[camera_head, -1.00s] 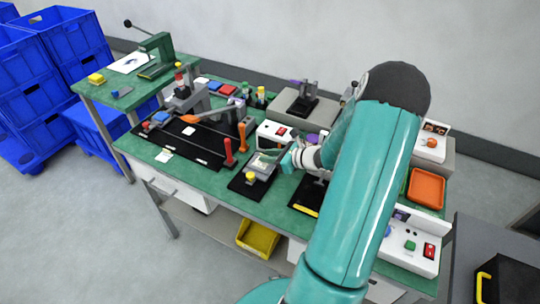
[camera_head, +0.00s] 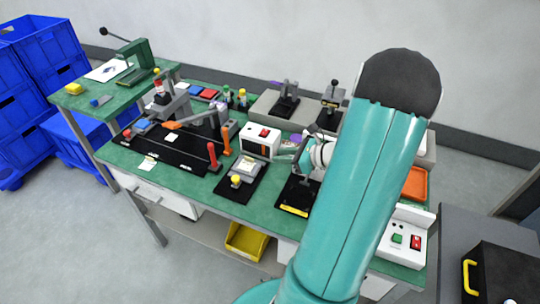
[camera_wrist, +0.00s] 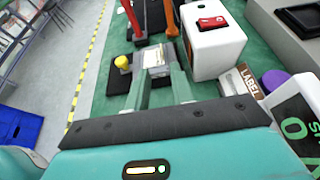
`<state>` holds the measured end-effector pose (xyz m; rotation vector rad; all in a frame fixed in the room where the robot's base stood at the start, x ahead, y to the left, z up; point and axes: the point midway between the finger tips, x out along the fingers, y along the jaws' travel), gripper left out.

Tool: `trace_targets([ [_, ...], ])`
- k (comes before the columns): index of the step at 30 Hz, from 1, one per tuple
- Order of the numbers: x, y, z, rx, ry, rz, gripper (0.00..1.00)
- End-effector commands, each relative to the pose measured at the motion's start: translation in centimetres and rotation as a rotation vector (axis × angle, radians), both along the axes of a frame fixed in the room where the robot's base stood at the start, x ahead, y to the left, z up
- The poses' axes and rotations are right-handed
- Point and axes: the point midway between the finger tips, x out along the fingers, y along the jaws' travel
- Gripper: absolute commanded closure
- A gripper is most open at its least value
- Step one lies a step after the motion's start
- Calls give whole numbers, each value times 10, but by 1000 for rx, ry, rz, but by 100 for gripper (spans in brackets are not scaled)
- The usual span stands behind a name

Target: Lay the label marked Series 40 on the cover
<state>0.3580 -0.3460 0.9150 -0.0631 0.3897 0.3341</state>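A small grey fixture (camera_head: 243,170) with a yellow knob (camera_head: 236,182) sits on a black base on the bench. It also shows in the wrist view (camera_wrist: 154,60), beyond my fingertips. A pale patch lies on its top; I cannot read any marking or tell whether it is the label or part of the cover. My gripper (camera_wrist: 160,80) looks open, its two fingers apart with nothing clear between them. In the head view my gripper (camera_head: 289,148) is right of the fixture, apart from it. Pale slips lie on the bench's front edge (camera_head: 148,163) and on the black mat (camera_head: 172,137).
A white box with a red switch (camera_head: 261,140) stands behind the fixture. Red (camera_head: 212,155) and orange (camera_head: 226,141) upright handles stand to its left. A box lettered LABEL (camera_wrist: 246,84) is at right in the wrist view. A black stand (camera_head: 297,195) is right of the fixture.

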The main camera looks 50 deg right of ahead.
Motion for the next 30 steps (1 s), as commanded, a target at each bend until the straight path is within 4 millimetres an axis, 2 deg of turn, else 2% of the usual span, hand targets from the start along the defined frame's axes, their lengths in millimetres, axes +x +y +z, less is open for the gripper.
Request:
trace_targets([
  [3, -7, -2, 3, 1, 1, 0, 76],
  [8, -7, -1, 4, -3, 2, 6, 76],
  [11, 0, 13, 11, -47, 11, 66, 76],
  [14, 13, 47, 27, -154, 32, 211, 76],
  [17, 25, 97, 47, -318, 53, 424, 76],
  [18, 27, 118, 55, -391, 60, 517, 76],
  [20, 28, 147, 66, -504, 62, 651, 76],
  [24, 20, 207, 90, -768, 49, 953, 76],
  [30, -5, 273, 122, -1164, -25, 1344, 76],
])
